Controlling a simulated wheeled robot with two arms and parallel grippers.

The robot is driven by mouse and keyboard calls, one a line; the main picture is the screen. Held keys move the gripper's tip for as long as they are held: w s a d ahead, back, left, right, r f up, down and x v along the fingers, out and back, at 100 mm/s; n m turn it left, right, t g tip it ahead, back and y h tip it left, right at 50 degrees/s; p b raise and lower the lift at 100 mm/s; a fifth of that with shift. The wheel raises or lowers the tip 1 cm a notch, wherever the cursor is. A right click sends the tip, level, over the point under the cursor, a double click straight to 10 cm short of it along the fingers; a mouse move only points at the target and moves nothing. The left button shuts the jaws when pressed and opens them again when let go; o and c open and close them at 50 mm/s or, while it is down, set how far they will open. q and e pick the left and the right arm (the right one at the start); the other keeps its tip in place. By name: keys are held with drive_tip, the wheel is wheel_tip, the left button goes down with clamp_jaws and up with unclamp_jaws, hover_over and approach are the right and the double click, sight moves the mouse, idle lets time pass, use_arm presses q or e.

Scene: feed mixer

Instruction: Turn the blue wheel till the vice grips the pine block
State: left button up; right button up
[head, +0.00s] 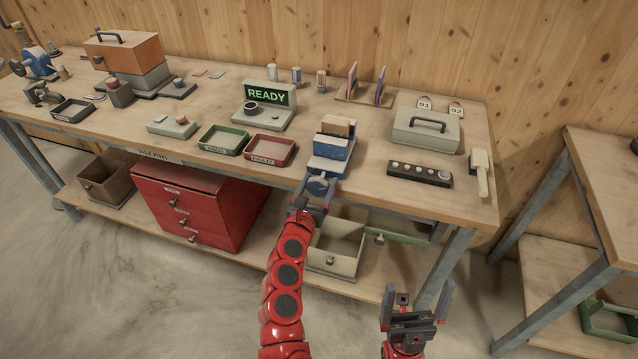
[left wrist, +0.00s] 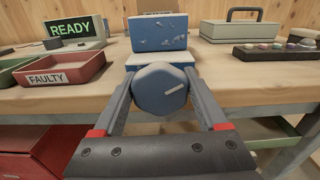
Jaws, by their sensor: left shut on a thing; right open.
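The blue vice (head: 329,148) stands at the bench's front edge, and its front jaw (left wrist: 158,34) faces me in the left wrist view. The pine block (head: 337,127) sits upright behind that front jaw; the jaw hides its lower part, and I cannot tell whether there is a gap. The blue wheel (head: 319,186) is on the vice's near side; in the left wrist view the wheel (left wrist: 158,92) shows a pale line, tilted slightly up to the right. My left gripper (head: 316,196) is shut on the wheel, one finger on each side. My right gripper (head: 418,306) is open and empty, in front of the bench.
The red FAULTY tray (head: 269,150) and green tray (head: 223,140) lie left of the vice. A READY display (head: 266,95) stands behind them. A button strip (head: 419,173) and grey case (head: 426,132) are to the right. An open drawer (head: 337,252) sits below.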

use_arm(q)
drive_tip(key=shift+s+f+m, duration=0.1)
drive_tip(key=shift+f+m, duration=0.2)
drive_tip(key=shift+f, duration=0.2)
drive_tip(key=shift+r+m+b, duration=0.25)
drive_tip(key=shift+m+b, duration=0.1)
drive_tip(key=shift+m, duration=0.05)
drive_tip(key=shift+d+r+m, duration=0.1)
drive_tip(key=shift+r+m, duration=0.15)
drive_tip(key=shift+m, duration=1.25)
drive_tip(key=o, duration=1.3)
drive_tip(key=shift+b, duration=0.3)
drive_tip(key=shift+f, duration=0.1)
